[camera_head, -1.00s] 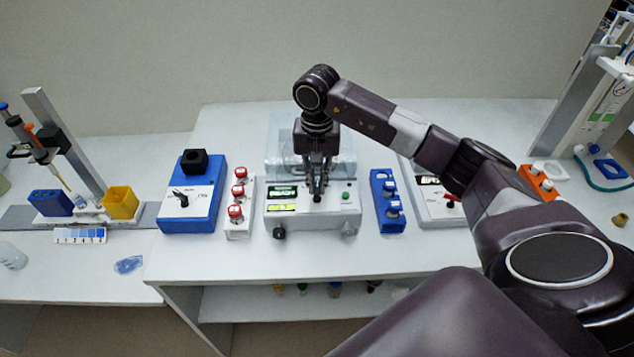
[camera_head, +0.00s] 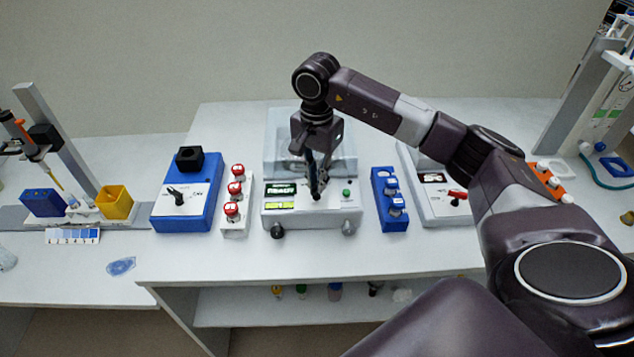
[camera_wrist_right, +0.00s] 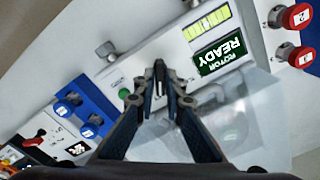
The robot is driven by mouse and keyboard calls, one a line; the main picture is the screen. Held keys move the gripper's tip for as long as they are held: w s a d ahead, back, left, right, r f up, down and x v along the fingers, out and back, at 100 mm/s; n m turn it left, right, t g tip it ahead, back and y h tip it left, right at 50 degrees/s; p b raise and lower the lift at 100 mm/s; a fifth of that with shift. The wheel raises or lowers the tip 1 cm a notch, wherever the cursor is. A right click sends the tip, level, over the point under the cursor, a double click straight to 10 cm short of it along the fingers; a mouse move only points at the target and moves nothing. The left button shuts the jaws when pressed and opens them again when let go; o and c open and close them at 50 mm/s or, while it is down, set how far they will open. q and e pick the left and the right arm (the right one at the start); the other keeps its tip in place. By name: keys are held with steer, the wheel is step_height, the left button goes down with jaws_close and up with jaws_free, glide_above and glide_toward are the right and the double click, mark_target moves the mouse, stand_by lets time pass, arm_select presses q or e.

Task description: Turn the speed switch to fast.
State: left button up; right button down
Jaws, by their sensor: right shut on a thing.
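The centrifuge (camera_head: 335,217) is a white box with a clear lid, standing mid-table in the head view. Its front panel has a display, a green button and a small dark speed switch. My right gripper (camera_head: 317,194) points down at the panel, between the display and the green button. In the right wrist view its fingertips (camera_wrist_right: 160,72) are closed together at the panel, shut on the speed switch. The fingers hide most of the switch, so its setting cannot be read. My left gripper is not in view.
The display (camera_wrist_right: 219,52) reads "ROTOR READY". A blue device (camera_head: 205,213) with a black knob and a rack of red-capped tubes (camera_head: 236,222) stand left. A blue rack (camera_head: 384,183) and another white device (camera_head: 440,212) stand right. The table front is clear.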

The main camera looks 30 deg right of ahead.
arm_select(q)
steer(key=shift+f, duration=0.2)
arm_select(e)
steer(key=shift+m, duration=0.3)
steer(key=c, duration=2)
jaws_free()
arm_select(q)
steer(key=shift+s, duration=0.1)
arm_select(e)
steer(key=shift+r, duration=0.1)
step_height(320, 180, up, 12)
steer(key=shift+f, duration=0.1)
